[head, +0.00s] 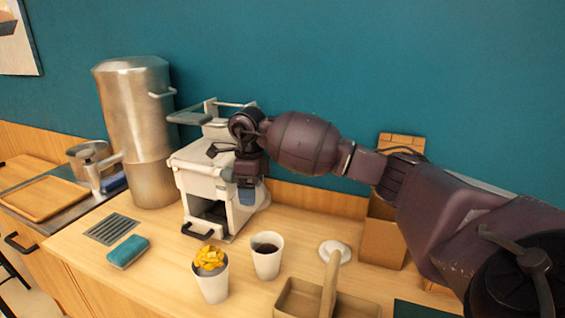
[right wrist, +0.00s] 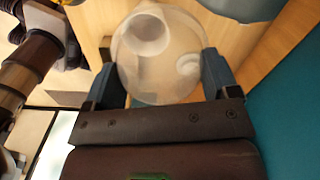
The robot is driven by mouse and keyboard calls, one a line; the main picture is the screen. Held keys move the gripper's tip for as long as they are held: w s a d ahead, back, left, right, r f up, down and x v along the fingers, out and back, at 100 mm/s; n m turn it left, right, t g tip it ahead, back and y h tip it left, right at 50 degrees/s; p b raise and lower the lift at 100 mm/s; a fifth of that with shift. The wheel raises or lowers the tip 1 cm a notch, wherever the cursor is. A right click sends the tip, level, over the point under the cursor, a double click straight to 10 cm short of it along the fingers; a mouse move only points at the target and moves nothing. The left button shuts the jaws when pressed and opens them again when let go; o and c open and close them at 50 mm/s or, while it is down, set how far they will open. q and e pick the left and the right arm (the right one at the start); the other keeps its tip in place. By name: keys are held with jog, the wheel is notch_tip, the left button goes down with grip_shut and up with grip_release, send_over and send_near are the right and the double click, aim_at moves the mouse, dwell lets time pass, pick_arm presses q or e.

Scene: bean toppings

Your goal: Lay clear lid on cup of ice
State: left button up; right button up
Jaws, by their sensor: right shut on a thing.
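My right gripper (head: 251,190) is in front of the white machine's right side in the head view, above the counter and behind the cups. It is shut on a round clear lid (right wrist: 158,84), which shows between the two blue fingers in the right wrist view. In the head view only the lid's edge (head: 263,197) shows beside the fingers. A white cup heaped with yellow chunks (head: 212,287) and a white cup with dark contents (head: 267,263) stand upright on the counter, both without lids. I cannot make out clear ice in either. My left gripper is not in view.
The white machine (head: 192,181) and tall metal urn (head: 137,130) stand behind the cups. A blue sponge (head: 128,251) lies left. A white round piece (head: 335,251), a divided wooden box (head: 298,297) and a brown box (head: 382,235) are right.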

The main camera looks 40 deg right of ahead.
jog(key=s+a+f+n+p, duration=0.1)
jog(key=a+f+n+p, duration=0.1)
jog(key=a, duration=0.5)
jog(key=s+a+f+n+p, duration=0.1)
jog(key=s+a+p, duration=0.1)
jog(key=a, duration=0.6)
pick_arm(q)
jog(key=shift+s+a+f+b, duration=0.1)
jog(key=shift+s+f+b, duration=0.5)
jog(key=shift+b, duration=1.5)
pick_arm(e)
notch_tip(320, 180, down, 7)
jog(key=shift+w+d, duration=0.25)
jog(key=shift+w, duration=0.1)
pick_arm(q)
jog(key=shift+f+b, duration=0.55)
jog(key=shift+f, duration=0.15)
pick_arm(e)
jog(key=shift+f, duration=0.4)
jog(key=o, duration=0.8)
jog(key=shift+c, duration=0.2)
